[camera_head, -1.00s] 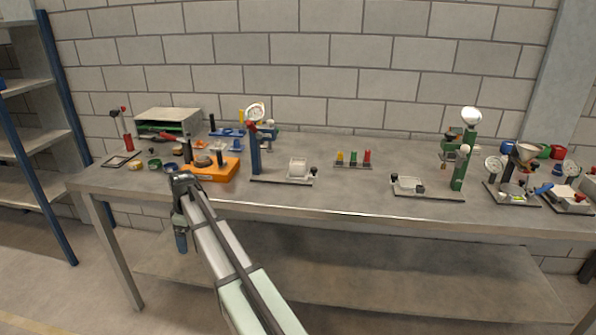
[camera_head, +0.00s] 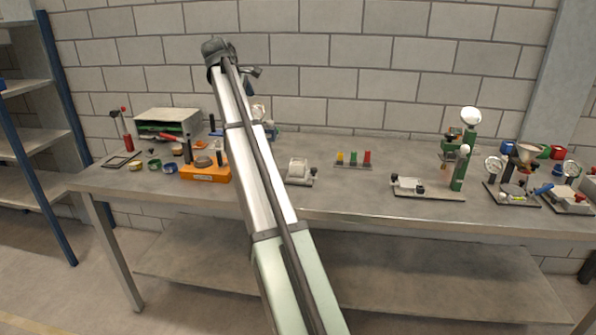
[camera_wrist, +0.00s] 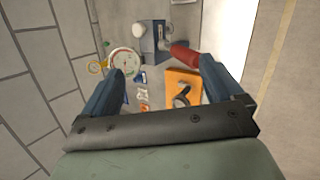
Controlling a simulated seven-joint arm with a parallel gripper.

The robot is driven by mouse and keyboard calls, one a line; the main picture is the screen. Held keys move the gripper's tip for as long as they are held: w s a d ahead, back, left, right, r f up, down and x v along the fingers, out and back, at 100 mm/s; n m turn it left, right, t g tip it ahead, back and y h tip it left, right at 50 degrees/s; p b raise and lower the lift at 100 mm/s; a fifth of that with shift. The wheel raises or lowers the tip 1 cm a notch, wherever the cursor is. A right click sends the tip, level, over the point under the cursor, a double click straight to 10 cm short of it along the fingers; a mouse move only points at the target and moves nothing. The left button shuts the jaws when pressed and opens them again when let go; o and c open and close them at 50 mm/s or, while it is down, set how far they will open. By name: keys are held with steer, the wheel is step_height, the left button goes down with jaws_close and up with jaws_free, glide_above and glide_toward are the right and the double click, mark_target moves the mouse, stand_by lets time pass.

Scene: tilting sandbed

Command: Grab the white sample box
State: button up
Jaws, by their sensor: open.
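A small white box-like piece (camera_head: 298,167) sits on a thin plate near the middle of the bench, just right of my arm. Another low white piece (camera_head: 408,185) lies on a dark-edged plate further right; I cannot tell for certain which is the sample box. My gripper (camera_head: 254,72) is raised high above the bench in the head view, small and partly hidden by my wrist. In the wrist view my gripper (camera_wrist: 163,67) has its two blue fingers wide apart with nothing held. It points down over the bench, well above the things there.
An orange base (camera_head: 205,174) stands left of my arm; it also shows in the wrist view (camera_wrist: 183,88). A round gauge (camera_wrist: 125,62) and a red part (camera_wrist: 186,54) show between the fingers. Coloured pegs (camera_head: 353,158) and a green stand (camera_head: 463,165) are further right.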

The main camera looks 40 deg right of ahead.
steer(key=d+r, duration=0.2)
steer(key=d, duration=0.2)
steer(key=y, duration=0.5)
glide_above(296, 166)
steer(key=w+a, duration=0.2)
step_height(296, 166, down, 12)
steer(key=r, duration=0.1)
steer(key=s+d+f+y, duration=0.3)
steer(key=d+f+y, duration=0.2)
steer(key=d+f, duration=0.3)
steer(key=shift+m, duration=0.4)
steer(key=x, duration=1.3)
steer(key=shift+a+f, duration=0.1)
steer(key=shift+f, duration=0.05)
steer(key=c, duration=1.2)
steer(key=shift+c, duration=0.2)
steer(key=shift+w, duration=0.1)
